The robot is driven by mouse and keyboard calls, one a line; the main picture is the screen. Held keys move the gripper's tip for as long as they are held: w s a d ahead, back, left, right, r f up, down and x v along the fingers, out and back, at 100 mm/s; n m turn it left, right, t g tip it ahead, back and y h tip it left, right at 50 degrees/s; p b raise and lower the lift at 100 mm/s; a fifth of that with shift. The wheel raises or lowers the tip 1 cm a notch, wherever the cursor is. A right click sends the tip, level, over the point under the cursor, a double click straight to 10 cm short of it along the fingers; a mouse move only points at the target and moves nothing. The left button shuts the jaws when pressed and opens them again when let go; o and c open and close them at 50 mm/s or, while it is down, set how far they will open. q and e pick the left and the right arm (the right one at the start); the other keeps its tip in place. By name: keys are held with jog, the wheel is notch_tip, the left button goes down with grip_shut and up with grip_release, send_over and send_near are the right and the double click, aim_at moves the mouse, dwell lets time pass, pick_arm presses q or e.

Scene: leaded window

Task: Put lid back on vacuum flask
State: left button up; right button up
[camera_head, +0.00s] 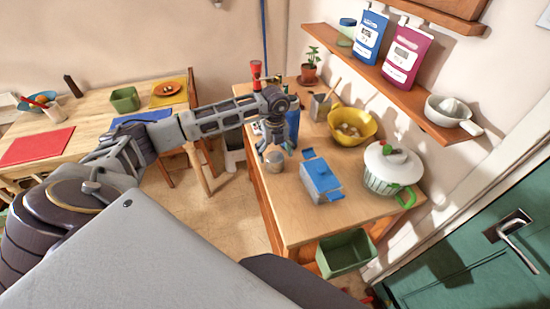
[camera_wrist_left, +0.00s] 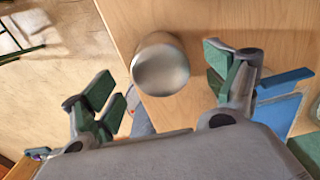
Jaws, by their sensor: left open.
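A steel cup-shaped lid (camera_head: 275,161) sits on the wooden counter near its left edge. In the left wrist view the lid (camera_wrist_left: 160,62) shows as a round metal top between the spread fingers. My left gripper (camera_head: 276,149) is open and points down just above the lid, with nothing held. In the left wrist view its green-padded fingers stand apart on both sides of the lid. A blue upright cylinder (camera_head: 293,121), likely the vacuum flask, stands behind the gripper, partly hidden by it; its top is hard to make out. My right gripper is not in view.
A blue-lidded box (camera_head: 321,179) stands right of the lid. Beyond are a white striped pot (camera_head: 388,170), a yellow bowl (camera_head: 352,124) and a utensil holder (camera_head: 320,107). A wall shelf (camera_head: 400,85) overhangs the back. The counter's front is bare.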

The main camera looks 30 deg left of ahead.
aim_at(275, 156)
pick_arm(q)
jog(key=shift+f+p, duration=0.45)
jog(key=shift+f, duration=1.3)
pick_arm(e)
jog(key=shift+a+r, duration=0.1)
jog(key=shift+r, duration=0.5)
pick_arm(q)
jog(key=c, duration=1.2)
jog(key=shift+r, duration=0.1)
notch_tip(275, 156, up, 8)
jog(key=shift+r+b, duration=0.25)
jog(key=shift+b, duration=0.75)
jog(key=shift+r, duration=0.7)
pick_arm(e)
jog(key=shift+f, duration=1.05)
